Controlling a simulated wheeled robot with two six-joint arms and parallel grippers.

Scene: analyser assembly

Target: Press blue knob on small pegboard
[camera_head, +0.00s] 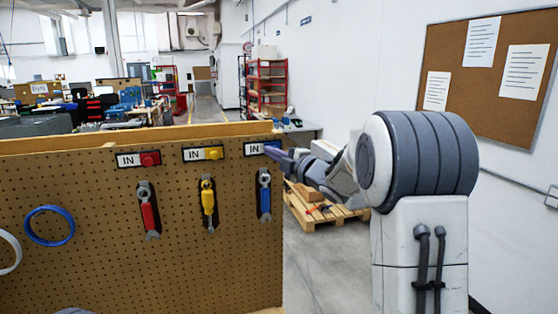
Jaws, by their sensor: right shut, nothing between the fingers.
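The small pegboard (110,240) stands upright on the left of the head view. Along its top are labels marked IN, with a red knob (149,159) and a yellow knob (214,153). A third IN label (254,148) is at the right, near the board's edge. My left gripper is not in view.
Red (149,212), yellow (208,205) and blue (264,196) wrenches hang below the labels. A blue ring (49,226) and a white ring (8,252) hang at the left. A wooden pallet (318,215) lies on the floor behind. A wall with a corkboard (460,95) is at the right.

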